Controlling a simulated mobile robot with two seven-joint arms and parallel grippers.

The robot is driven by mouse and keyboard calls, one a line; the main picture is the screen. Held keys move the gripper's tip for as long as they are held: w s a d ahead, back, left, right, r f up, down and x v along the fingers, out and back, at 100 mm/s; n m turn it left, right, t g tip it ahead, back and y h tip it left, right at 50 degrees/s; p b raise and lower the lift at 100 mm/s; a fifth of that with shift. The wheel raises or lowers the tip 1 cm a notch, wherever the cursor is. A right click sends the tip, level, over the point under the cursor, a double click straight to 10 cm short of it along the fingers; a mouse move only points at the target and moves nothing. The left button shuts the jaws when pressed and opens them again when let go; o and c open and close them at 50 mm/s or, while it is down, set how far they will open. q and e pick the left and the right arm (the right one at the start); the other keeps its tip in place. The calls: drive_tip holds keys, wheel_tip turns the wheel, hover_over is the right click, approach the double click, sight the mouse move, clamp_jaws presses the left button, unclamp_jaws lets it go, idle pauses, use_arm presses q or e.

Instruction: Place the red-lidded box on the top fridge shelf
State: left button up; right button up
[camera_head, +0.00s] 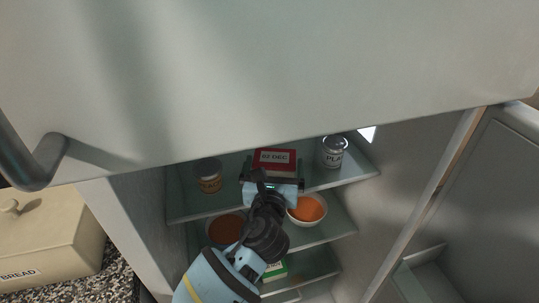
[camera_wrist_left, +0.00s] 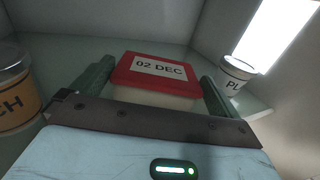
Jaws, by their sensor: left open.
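The red-lidded box (camera_head: 275,158), labelled "02 DEC", sits on the top fridge shelf (camera_head: 185,211), toward the back between two jars. In the left wrist view the box (camera_wrist_left: 155,72) shows its red lid and pale body, and appears to rest flat. My left gripper (camera_head: 272,183) reaches into the fridge at the shelf's height. It is open, with one dark green finger on each side of the box; I cannot tell whether either touches it. The lower front of the box is hidden behind the gripper body. My right gripper is out of view.
An orange-labelled jar (camera_head: 208,175) stands left of the box and a white-labelled jar (camera_head: 333,151) right. Orange-filled bowls (camera_head: 306,209) sit on the shelf below. A large pale door panel (camera_head: 270,75) hangs above. A bread box (camera_head: 45,240) stands outside at left.

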use_arm(q)
drive_tip(key=s, duration=0.8)
drive_tip(key=shift+s+a+p, duration=0.35)
